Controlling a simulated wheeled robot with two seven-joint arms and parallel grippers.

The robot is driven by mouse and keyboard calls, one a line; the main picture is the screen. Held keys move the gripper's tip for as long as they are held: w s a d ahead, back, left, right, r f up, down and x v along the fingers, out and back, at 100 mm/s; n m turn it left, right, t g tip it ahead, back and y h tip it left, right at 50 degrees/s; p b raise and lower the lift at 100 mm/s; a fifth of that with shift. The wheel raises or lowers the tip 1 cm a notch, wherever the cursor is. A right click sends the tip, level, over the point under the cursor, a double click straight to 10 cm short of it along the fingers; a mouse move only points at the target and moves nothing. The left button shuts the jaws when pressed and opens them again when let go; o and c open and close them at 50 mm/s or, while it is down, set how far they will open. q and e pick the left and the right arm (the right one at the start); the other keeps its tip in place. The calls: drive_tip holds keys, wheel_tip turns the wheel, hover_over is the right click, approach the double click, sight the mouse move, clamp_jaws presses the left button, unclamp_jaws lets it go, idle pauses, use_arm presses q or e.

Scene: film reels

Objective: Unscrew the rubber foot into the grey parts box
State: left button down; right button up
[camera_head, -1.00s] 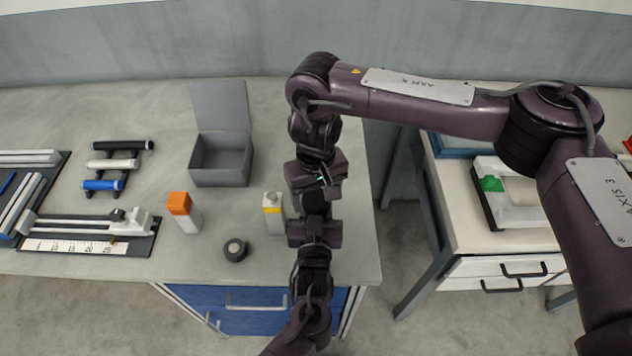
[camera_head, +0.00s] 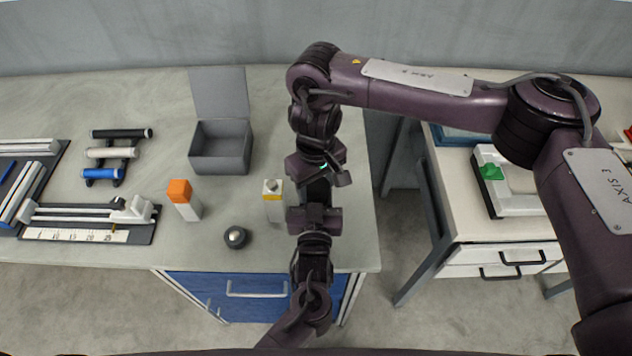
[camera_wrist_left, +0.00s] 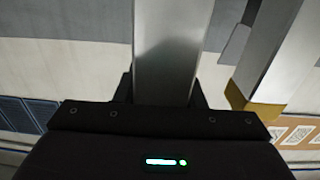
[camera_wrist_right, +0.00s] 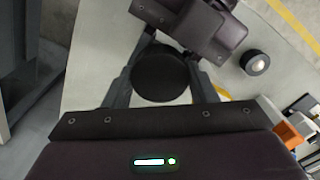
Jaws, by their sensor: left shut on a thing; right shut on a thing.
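The grey parts box (camera_head: 221,146) stands on the left workbench with its lid up. My right gripper (camera_head: 318,188) points down toward my left gripper (camera_head: 315,218), to the right of the box. In the right wrist view, my right fingers are shut on a round black rubber foot (camera_wrist_right: 161,76). In the left wrist view, my left fingers are shut on a grey metal post (camera_wrist_left: 170,50). My grippers hide how the foot and post join.
An orange-topped block (camera_head: 182,198), a yellow-banded white block (camera_head: 274,203) and a dark round puck (camera_head: 236,237) stand near the grippers. Rollers and a ruled rail fixture (camera_head: 90,220) lie at left. A second bench (camera_head: 500,228) stands right, across a gap.

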drive_tip(key=shift+n, duration=0.6)
drive_tip(key=o, duration=1.1)
wheel_tip(320, 180, up, 4)
drive_tip(key=shift+f, duration=0.15)
drive_tip(key=shift+r, duration=0.5)
drive_tip(key=shift+c, duration=0.5)
wheel_tip(320, 180, up, 3)
drive_tip(key=m, duration=0.3)
wheel_tip(320, 180, down, 8)
drive_tip(key=shift+r, duration=0.15)
